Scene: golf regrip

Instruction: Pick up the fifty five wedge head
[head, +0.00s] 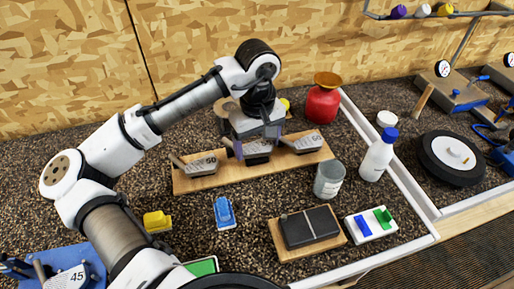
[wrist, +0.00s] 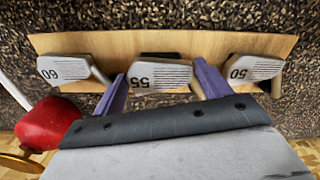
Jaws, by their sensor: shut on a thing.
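The fifty five wedge head (wrist: 158,76) is a grey metal club head marked 55, between the two purple fingers of my gripper (wrist: 160,86) in the wrist view. In the head view my gripper (head: 250,149) is shut on this wedge head (head: 258,154) over the middle of a wooden board (head: 235,180). I cannot tell whether the head still touches the board. The 50 wedge head (head: 198,164) lies on the board's left part and the 60 wedge head (head: 303,143) on its right part. In the wrist view the 60 is left and the 50 right.
A red jar (head: 322,103) stands behind the board's right end. A grey can (head: 328,180) and a white bottle (head: 376,160) stand at the right. A wooden block with a dark box (head: 308,228), a blue clamp (head: 224,212) and a yellow piece (head: 157,221) lie in front.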

